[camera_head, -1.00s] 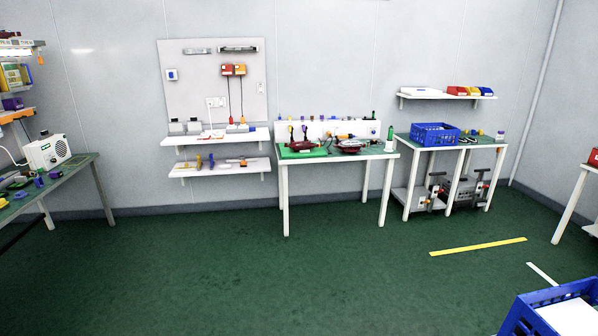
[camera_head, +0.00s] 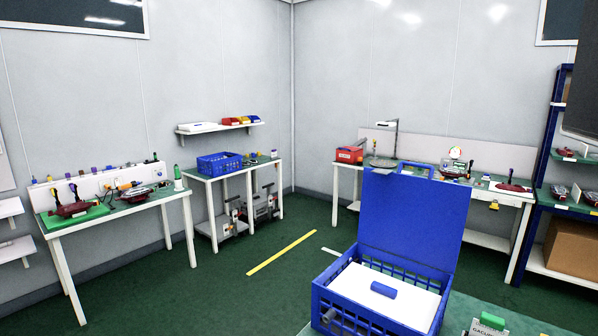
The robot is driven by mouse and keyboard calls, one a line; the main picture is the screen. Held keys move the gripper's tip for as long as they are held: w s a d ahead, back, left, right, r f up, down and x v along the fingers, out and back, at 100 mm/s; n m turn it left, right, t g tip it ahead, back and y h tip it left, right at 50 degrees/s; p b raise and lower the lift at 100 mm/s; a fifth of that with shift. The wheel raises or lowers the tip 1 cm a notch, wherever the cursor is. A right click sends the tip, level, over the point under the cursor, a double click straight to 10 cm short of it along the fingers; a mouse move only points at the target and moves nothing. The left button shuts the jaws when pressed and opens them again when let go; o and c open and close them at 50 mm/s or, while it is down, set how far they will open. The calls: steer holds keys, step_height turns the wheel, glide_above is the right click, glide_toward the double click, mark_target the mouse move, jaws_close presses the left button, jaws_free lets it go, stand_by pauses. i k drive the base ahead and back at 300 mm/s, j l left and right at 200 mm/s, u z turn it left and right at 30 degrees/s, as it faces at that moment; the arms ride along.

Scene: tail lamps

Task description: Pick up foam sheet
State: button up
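A flat white sheet (camera_head: 372,300), which looks like the foam sheet, lies inside a blue crate (camera_head: 345,325) in the near foreground, right of centre. A small blue block (camera_head: 383,289) rests on top of the sheet. A tall blue panel (camera_head: 412,222) stands upright at the crate's back side, with a handle-like loop at its top. Another flat white piece (camera_head: 198,127) lies on the far wall shelf; I cannot tell its material. My gripper is not in view.
A bench with a second blue crate (camera_head: 220,163) stands at the back left. A lamp bench (camera_head: 480,187) and a blue rack (camera_head: 545,160) are at the right. Green floor (camera_head: 190,300) is clear at lower left.

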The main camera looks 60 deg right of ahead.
mark_target(412, 306)
steer(key=k+z, duration=0.2)
steer(key=z, duration=0.3)
steer(key=k+l+z, duration=0.15)
steer(key=z, duration=0.3)
steer(key=k+l+z, duration=0.15)
steer(key=z, duration=0.35)
